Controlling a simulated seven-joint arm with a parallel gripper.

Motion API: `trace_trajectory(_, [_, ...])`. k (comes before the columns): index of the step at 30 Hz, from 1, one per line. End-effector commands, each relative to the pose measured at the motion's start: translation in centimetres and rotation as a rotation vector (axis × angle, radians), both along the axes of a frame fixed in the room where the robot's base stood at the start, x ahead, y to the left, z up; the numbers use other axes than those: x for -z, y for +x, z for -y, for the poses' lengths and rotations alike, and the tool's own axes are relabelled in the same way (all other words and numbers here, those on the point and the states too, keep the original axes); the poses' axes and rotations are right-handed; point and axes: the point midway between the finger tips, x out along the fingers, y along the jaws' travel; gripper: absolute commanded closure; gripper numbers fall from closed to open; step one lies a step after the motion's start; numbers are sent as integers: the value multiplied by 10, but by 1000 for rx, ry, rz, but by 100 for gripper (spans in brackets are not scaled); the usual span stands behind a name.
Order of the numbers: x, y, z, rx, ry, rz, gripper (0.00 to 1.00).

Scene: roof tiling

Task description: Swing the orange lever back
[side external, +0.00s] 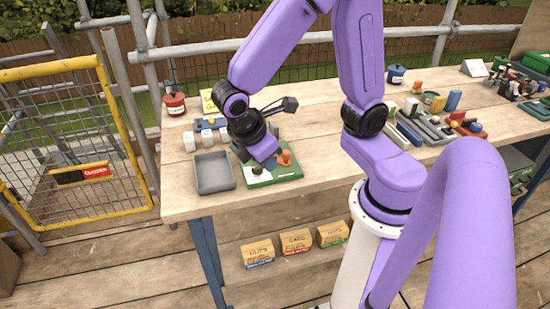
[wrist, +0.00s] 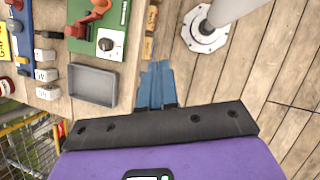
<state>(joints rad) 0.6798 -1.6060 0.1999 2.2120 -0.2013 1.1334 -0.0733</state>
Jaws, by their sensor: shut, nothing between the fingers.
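The orange lever (side external: 285,158) stands on a green board (side external: 285,176) near the table's front edge. In the wrist view the lever (wrist: 83,25) shows red-orange on the green board (wrist: 122,18), at the upper left, with its arm slanting toward the top edge. A dial with a black knob (wrist: 106,43) sits beside it. My gripper (side external: 265,152) is shut and empty. In the side view it appears just left of the lever, over the board's back part. Whether it touches the lever cannot be told.
A grey tray (side external: 214,172) lies left of the board. White blocks (side external: 206,136) and a red pot (side external: 174,104) stand behind it. Several tools and coloured blocks (side external: 450,126) cover the table's right part. The bench top between is partly clear.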

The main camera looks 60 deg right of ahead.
Motion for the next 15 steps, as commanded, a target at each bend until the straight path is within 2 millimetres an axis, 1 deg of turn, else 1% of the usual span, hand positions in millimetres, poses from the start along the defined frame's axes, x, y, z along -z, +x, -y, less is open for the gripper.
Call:
trace_trajectory(1, [6,9,0,1,-44,-18,100])
trace_trajectory(6, [22,36,3,-3,-173,-72,100])
trace_trajectory(15, [55,78,15,-13,-393,-185,100])
